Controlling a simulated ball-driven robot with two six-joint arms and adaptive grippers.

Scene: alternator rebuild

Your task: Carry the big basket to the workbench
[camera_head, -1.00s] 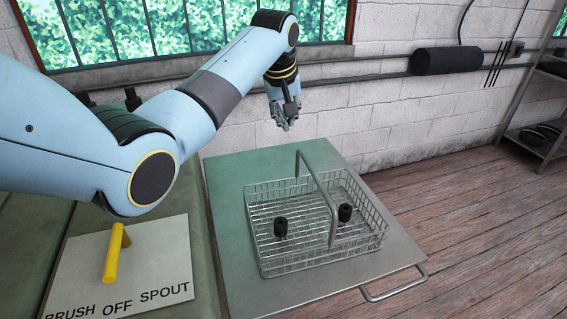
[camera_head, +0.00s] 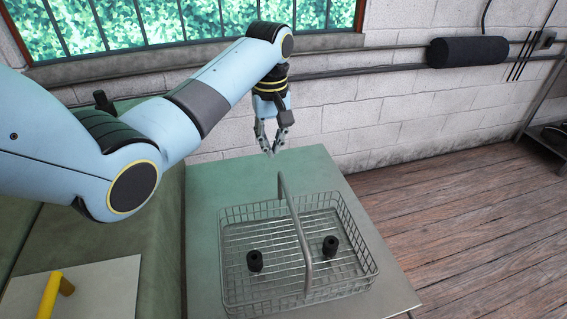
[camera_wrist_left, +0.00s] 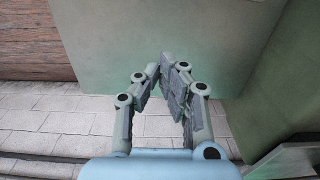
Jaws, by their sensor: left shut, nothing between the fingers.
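The big basket (camera_head: 232,298) is a wire basket with a tall arched handle (camera_head: 296,235). It stands upright on a grey metal table top (camera_head: 205,185) in the head view. Two small black cylindrical parts (camera_head: 255,261) (camera_head: 330,246) sit inside it, one on each side of the handle. My left gripper (camera_head: 272,152) points down above the far edge of the table top, beyond the basket and apart from it. Its fingers are shut and empty. It also shows in the left wrist view (camera_wrist_left: 168,62), where the basket is not seen. My right gripper is not in view.
A green surface (camera_head: 155,215) at the left holds a white sign plate (camera_head: 100,283) with a yellow handle (camera_head: 50,296). A block wall (camera_head: 375,110) with pipes and a black roll (camera_head: 467,51) stands behind. Wooden floor (camera_head: 480,210) at the right is clear.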

